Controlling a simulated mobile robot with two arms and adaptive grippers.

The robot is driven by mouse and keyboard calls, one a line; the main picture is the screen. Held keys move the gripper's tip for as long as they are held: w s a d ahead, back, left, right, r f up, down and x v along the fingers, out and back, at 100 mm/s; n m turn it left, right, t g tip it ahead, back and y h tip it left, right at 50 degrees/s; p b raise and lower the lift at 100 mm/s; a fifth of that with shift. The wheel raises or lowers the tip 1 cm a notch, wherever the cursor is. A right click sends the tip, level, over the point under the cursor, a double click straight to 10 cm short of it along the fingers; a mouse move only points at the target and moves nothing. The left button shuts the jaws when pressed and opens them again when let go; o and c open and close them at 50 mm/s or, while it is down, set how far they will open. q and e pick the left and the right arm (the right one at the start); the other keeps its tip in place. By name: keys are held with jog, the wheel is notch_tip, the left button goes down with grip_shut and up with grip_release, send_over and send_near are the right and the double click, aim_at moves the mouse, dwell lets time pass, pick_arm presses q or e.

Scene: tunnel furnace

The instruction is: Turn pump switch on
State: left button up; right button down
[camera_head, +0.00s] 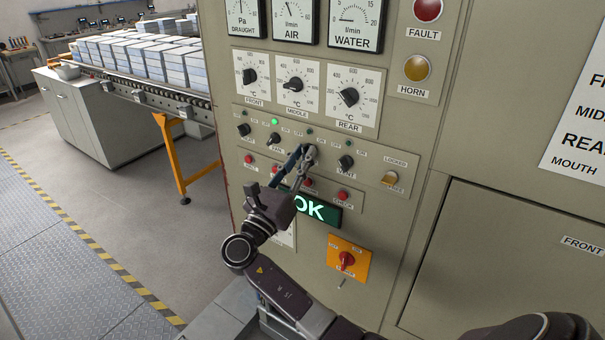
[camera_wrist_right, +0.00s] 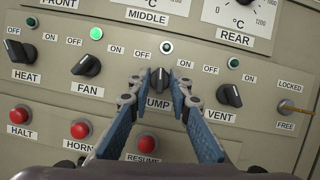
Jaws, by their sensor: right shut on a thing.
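The pump switch (camera_wrist_right: 160,80) is a black rotary knob in the row of switches on the grey control panel. In the right wrist view it sits between the two fingertips of my right gripper (camera_wrist_right: 161,82), which is shut on it. The fingers partly cover the PUMP label below. The lamp (camera_wrist_right: 167,47) above the pump switch is dark. In the head view my right gripper (camera_head: 306,151) reaches up to the panel, and its fingers mostly hide the switch. My left gripper is not in view.
The fan knob (camera_wrist_right: 86,63) is left of the pump switch, under a lit green lamp (camera_wrist_right: 96,33). The vent knob (camera_wrist_right: 229,95) is close on the right. Red push buttons (camera_wrist_right: 81,129) lie below. A lit OK sign (camera_head: 316,208) sits beside my gripper.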

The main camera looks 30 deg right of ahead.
jog(key=shift+w+a+m+g+h+b, duration=0.15)
jog(key=shift+m+g+b, duration=0.9)
jog(key=shift+m+b, duration=1.1)
jog(key=shift+d+m+g+h+b, duration=0.1)
jog(key=shift+m+g+h+b, duration=0.15)
jog(key=shift+m+g+b, duration=1.35)
jog(key=shift+w+a+m+g+h+b, duration=0.15)
jog(key=shift+m+g+b, duration=0.4)
jog(key=shift+m+b, duration=2.1)
jog(key=shift+s+d+r, duration=0.1)
jog(key=c, duration=2.1)
grip_release()
jog(key=v, duration=1.2)
